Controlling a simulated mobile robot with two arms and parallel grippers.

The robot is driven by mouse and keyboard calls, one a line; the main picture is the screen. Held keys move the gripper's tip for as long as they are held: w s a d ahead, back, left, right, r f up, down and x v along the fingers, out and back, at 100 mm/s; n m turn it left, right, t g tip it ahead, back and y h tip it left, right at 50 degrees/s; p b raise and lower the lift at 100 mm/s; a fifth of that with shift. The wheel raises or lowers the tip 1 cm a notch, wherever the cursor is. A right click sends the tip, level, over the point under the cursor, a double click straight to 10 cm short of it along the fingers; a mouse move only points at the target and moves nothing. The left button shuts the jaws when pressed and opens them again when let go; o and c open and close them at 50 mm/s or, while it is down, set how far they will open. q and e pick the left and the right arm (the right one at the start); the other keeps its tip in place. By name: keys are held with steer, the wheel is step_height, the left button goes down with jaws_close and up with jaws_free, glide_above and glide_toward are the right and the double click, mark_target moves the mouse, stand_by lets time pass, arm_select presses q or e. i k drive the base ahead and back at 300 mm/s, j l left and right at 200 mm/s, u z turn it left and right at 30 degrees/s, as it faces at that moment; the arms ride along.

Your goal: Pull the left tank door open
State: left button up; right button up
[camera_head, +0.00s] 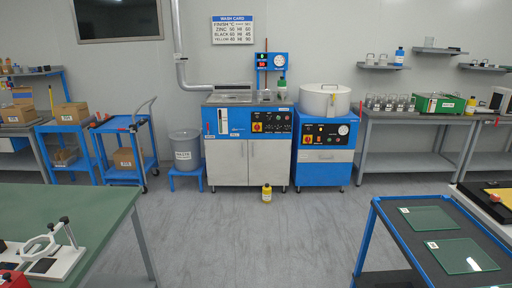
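The wash tank cabinet (212,128) stands against the back wall at the middle of the view, blue on top with a control panel. Its left door (227,163) is pale and looks shut, flush beside the right door (269,163), which also looks shut. The door handles are too small to make out clearly. Neither of my grippers is in view, and nothing of mine touches the doors.
A grey bin (185,150) on a blue stand is left of the cabinet. A green-topped table (95,205) and a blue-framed cart (376,216) flank open grey floor (255,240).

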mark_target(226, 160)
steer(key=i+u, duration=0.1)
steer(key=i, duration=1.15)
steer(key=i+l+u, duration=0.1)
steer(key=i, duration=1.1)
